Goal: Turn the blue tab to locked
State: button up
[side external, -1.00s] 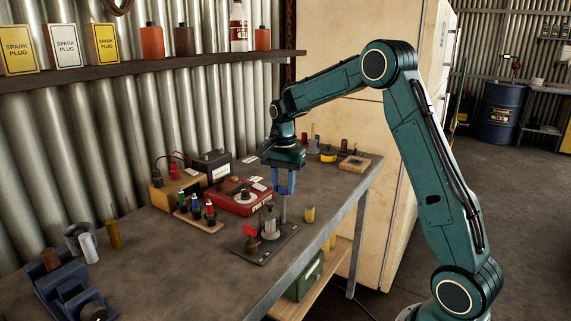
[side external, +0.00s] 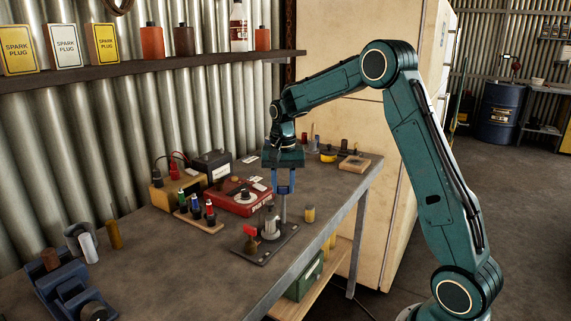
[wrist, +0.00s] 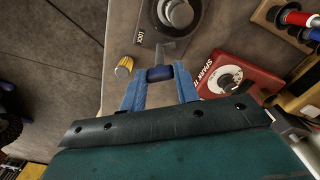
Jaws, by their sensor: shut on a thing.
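The blue tab (wrist: 160,74) is a dark blue piece between the fingertips of my gripper (wrist: 162,80) in the wrist view. My gripper's blue fingers are shut on it from both sides. In the side view my gripper (side external: 284,190) points down, close over the dark plate (side external: 256,254). The tab is hard to make out there.
A red box with a dial (side external: 238,203) and a rack of coloured-handled tools (side external: 198,222) stand left of my gripper. A small yellow cylinder (side external: 309,214) is just to the right.

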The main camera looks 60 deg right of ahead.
jog(key=n, duration=0.5)
jog(key=shift+r+n, duration=0.1)
jog(key=shift+n, duration=0.2)
jog(key=n, duration=0.5)
jog(key=shift+n, duration=0.4)
jog(key=o, duration=1)
notch_tip(320, 180, up, 14)
jog(key=shift+f, duration=0.1)
dwell(0.4)
